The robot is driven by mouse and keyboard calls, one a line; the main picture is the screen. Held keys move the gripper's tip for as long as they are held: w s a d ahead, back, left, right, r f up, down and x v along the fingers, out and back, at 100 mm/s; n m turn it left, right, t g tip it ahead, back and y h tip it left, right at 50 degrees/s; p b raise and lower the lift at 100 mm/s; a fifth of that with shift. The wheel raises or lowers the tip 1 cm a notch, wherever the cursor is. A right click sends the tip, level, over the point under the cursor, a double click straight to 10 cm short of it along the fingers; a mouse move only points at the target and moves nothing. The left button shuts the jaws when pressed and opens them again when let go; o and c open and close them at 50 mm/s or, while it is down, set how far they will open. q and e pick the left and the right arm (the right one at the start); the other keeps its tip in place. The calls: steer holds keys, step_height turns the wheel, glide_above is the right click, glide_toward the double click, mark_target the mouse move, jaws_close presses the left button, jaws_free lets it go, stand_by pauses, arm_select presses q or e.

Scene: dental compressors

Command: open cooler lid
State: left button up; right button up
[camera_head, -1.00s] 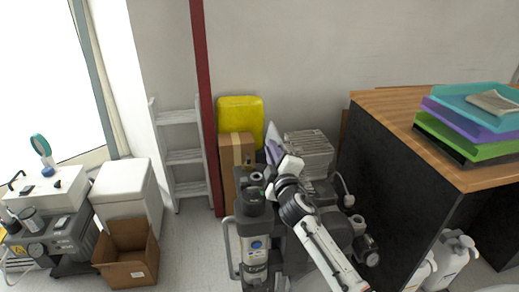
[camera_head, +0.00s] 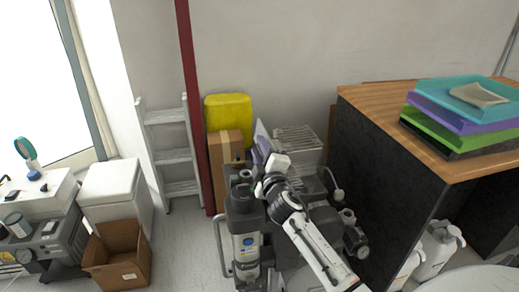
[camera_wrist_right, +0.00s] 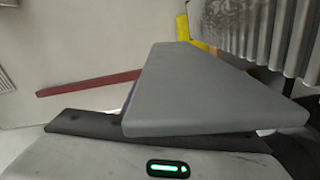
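A white box with a flat white lid, which looks like the cooler (camera_head: 114,190), stands on the floor at the left in the head view. Its lid (camera_head: 110,175) is down. My right gripper (camera_head: 268,168) is far to the right of it, above dark grey compressor equipment (camera_head: 244,235). In the right wrist view a flat grey slab fills the middle, and I cannot tell whether it is a finger or another object. The fingertips are not clear, so opening cannot be judged. My left gripper is out of view.
An open cardboard box (camera_head: 118,254) stands on the floor directly in front of the white box. A grey step ladder (camera_head: 170,155) and red post (camera_head: 193,110) are behind. A dark desk (camera_head: 380,170) with stacked trays (camera_head: 465,125) is at right. Floor between box and compressor is clear.

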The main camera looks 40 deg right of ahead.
steer(key=v, duration=1)
steer(key=shift+s, duration=0.2)
steer(key=shift+r, duration=0.1)
